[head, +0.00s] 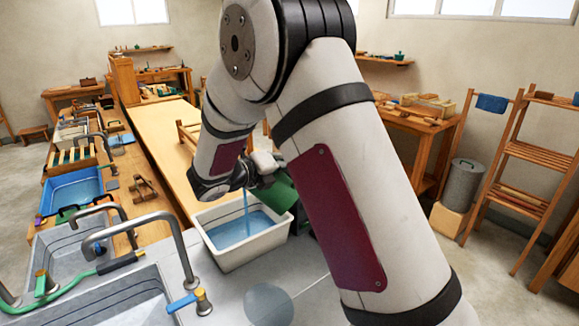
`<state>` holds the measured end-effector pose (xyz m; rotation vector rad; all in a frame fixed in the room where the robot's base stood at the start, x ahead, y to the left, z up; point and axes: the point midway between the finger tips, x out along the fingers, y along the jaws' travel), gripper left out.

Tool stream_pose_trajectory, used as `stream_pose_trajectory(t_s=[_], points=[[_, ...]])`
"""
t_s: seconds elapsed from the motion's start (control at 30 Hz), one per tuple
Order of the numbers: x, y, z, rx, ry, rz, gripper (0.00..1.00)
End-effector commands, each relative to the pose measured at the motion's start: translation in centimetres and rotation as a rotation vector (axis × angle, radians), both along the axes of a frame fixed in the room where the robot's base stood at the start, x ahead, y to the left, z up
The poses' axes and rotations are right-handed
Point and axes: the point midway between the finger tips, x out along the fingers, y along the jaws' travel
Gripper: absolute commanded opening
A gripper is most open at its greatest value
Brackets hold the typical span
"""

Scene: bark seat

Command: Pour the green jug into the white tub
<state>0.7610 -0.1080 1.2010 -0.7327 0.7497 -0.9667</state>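The green jug (279,192) is tilted above the white tub (252,252), and a thin stream of blue water falls from it into the tub. The tub stands on the grey counter beside the sink and holds blue water (236,229). My gripper (262,166) is at the jug, and the jug is held up in the air by it. My arm covers the right part of the jug, so the finger contact is mostly hidden.
Metal sinks with curved taps (165,225) stand left of the tub, close to it. A blue basin (72,190) lies further left. A long wooden bench (165,135) runs behind. Wooden racks (520,150) and a metal bin (462,184) are at the right.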

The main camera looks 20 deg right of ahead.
Motion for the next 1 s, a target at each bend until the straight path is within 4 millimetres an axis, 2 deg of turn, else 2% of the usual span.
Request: stream_pose_trajectory(t_s=[1.0], points=[[0.9,0.8,2.2,-0.094,0.107,-0.001,0.0]])
